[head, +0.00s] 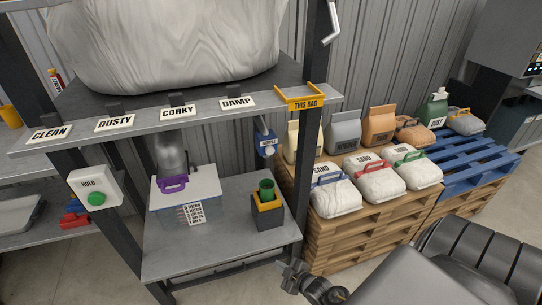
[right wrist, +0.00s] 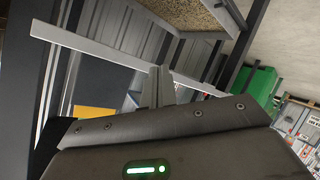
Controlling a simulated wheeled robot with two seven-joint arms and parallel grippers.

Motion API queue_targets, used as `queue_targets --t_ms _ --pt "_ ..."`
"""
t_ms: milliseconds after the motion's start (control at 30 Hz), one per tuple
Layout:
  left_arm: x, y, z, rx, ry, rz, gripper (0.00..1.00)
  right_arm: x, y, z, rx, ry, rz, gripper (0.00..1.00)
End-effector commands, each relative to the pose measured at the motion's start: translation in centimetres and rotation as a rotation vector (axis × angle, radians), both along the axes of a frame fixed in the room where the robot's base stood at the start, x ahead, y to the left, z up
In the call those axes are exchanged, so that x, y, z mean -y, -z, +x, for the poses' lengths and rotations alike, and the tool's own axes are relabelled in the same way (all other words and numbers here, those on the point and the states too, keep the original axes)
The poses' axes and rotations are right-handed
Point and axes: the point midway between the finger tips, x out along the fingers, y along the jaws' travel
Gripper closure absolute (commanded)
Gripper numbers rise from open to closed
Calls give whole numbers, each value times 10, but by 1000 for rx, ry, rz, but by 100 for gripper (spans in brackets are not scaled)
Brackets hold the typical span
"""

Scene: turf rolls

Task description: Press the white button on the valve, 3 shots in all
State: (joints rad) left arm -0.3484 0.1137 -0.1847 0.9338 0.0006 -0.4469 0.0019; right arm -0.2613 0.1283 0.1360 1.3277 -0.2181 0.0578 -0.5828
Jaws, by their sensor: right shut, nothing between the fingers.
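The valve (head: 266,146) is a small blue box with a white label, hanging under the shelf's front edge at the right. A white button cannot be made out on it at this size. Below it a green cup (head: 267,188) stands in a black holder with a yellow top (head: 268,212) on the lower table. My right gripper (head: 290,274) is low, in front of the table's right corner, well below and apart from the valve. Its fingers are shut and empty, also in the right wrist view (right wrist: 160,84). My left gripper is not in view.
The shelf (head: 205,115) with label plates overhangs the lower table (head: 225,235). A lidded clear box (head: 185,210) stands at the left, under a chute. A dark post (head: 305,120) rises right of the valve. Pallets with sand bags (head: 335,196) stand to the right.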

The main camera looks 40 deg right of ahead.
Motion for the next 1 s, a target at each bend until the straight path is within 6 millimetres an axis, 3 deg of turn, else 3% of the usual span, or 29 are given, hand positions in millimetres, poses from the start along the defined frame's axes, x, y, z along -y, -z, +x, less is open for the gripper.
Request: queue_targets --t_ms 100,300,433,600,800,1000 --pt "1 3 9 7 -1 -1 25 13 -50 30 160 -33 -89 100" --pt "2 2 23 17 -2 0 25 32 -143 60 424 -76 -274 100" --pt "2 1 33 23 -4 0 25 41 -206 67 594 -94 -415 100" --pt "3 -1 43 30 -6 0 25 46 -286 61 805 -105 -615 100" --pt "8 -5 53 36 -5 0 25 42 -353 43 988 -104 -809 100" --pt "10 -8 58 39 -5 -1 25 38 -383 30 1074 -100 -909 100"
